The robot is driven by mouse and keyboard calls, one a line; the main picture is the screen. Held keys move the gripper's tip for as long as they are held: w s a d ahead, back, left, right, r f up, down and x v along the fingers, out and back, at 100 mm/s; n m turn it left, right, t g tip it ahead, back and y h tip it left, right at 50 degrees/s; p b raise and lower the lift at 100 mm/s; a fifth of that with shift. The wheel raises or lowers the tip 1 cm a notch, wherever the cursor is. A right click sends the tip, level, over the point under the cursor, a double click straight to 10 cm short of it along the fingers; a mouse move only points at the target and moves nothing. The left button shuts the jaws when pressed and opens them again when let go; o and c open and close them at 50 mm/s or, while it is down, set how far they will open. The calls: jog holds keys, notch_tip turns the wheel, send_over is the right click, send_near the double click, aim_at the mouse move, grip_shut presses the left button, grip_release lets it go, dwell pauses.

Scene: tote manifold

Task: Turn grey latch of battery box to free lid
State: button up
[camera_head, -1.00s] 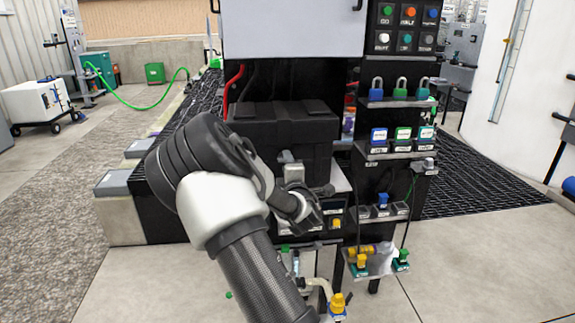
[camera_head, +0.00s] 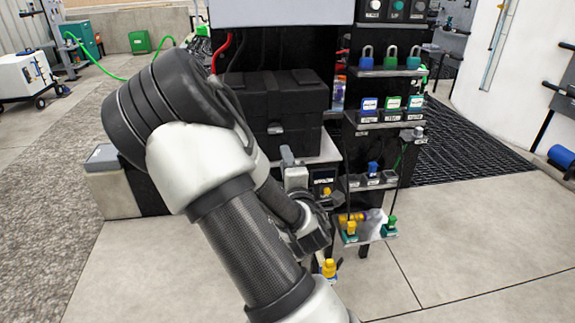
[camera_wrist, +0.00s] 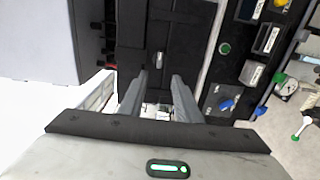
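The black battery box (camera_head: 300,96) stands on a shelf below a pale grey cabinet, with its lid down. Its small grey latch (camera_head: 276,128) shows at the front of the box. In the wrist view the latch (camera_wrist: 158,59) lies on the black box face (camera_wrist: 180,38), just beyond my fingertips and roughly between them. My gripper (camera_head: 289,158) is just below and in front of the latch in the head view. In the wrist view my gripper (camera_wrist: 160,78) has its two fingers apart with nothing between them. I see no contact with the latch.
Right of the box are shelves with padlocks (camera_head: 391,58), labelled blocks (camera_head: 392,104) and coloured plugs (camera_head: 373,169). Red cables (camera_head: 221,50) hang left above the box. A yellow-topped part (camera_head: 329,268) is low beside my arm. Open floor lies right.

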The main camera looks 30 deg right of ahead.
jog(key=v, duration=0.2)
jog(key=shift+s+a, duration=0.1)
jog(key=shift+s, duration=0.2)
